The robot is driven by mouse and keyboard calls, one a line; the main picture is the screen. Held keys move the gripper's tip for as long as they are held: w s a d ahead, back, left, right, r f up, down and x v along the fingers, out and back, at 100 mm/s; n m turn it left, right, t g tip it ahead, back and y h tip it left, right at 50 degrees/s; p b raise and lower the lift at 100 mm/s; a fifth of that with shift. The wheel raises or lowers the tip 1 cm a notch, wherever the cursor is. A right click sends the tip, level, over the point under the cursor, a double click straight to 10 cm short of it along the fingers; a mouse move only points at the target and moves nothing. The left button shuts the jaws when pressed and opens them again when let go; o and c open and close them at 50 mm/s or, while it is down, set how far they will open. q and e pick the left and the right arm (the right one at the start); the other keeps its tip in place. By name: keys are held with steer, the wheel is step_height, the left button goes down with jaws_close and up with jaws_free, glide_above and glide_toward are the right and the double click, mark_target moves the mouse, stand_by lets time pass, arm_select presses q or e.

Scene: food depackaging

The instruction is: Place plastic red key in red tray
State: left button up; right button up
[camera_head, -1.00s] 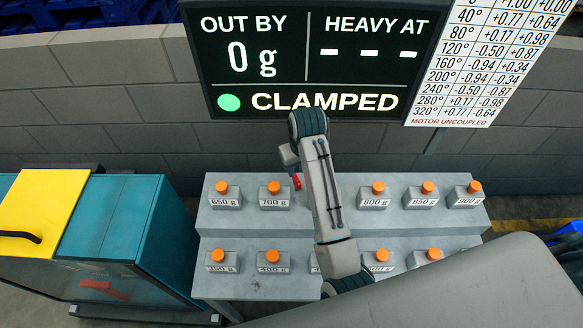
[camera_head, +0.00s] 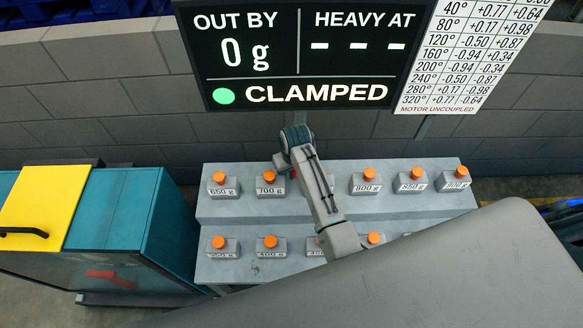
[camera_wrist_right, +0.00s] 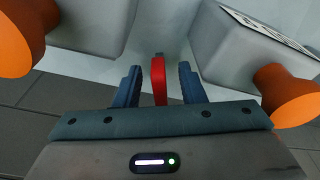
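The red key (camera_wrist_right: 158,80) shows in the right wrist view as a narrow upright red piece between the fingers of my right gripper (camera_wrist_right: 159,86). A gap shows on each side of it, so the gripper is open around it and not visibly touching it. In the head view my right gripper (camera_head: 284,164) is at the upper step of the grey stand, by the 700 g block, and mostly hides the key. I cannot make out a red tray in either view. My left gripper is not in view.
Grey weight blocks with orange knobs, such as the 700 g block (camera_head: 270,189), line both steps of the grey stand (camera_head: 240,212). A teal cabinet (camera_head: 120,215) with a yellow panel stands left, a red piece inside it. The display (camera_head: 305,55) reads CLAMPED.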

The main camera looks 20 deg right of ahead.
steer(key=shift+f, duration=0.15)
jaws_close()
